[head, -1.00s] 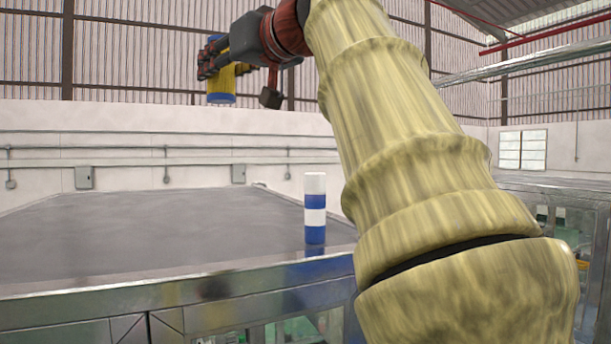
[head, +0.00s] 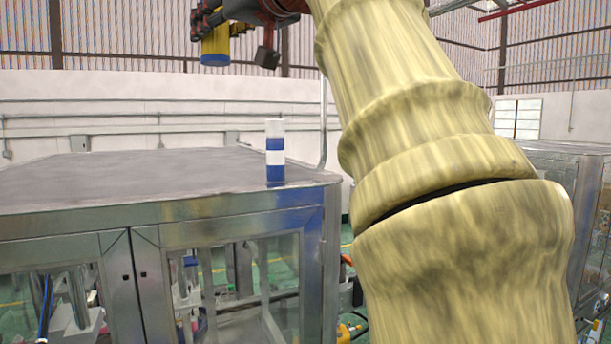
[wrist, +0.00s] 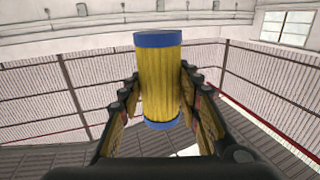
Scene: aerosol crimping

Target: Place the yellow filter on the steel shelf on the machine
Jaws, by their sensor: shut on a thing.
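The yellow filter (head: 215,45) is a yellow cylinder with blue end caps. My gripper (head: 207,22) is shut on it and holds it high in the air at the top of the head view. In the wrist view the filter (wrist: 160,80) sits between the two black fingers of my gripper (wrist: 160,100), with both blue ends showing. The machine (head: 165,225) stands below and ahead, with a flat grey steel top (head: 110,180) and glass-sided lower parts. The filter is apart from this top. In the head view the upper part of the gripper is cut off.
A blue and white banded cylinder (head: 275,152) stands upright near the right end of the machine top. The rest of the top looks clear. Another machine (head: 570,190) stands at the right, partly hidden behind my arm. A white wall is behind.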

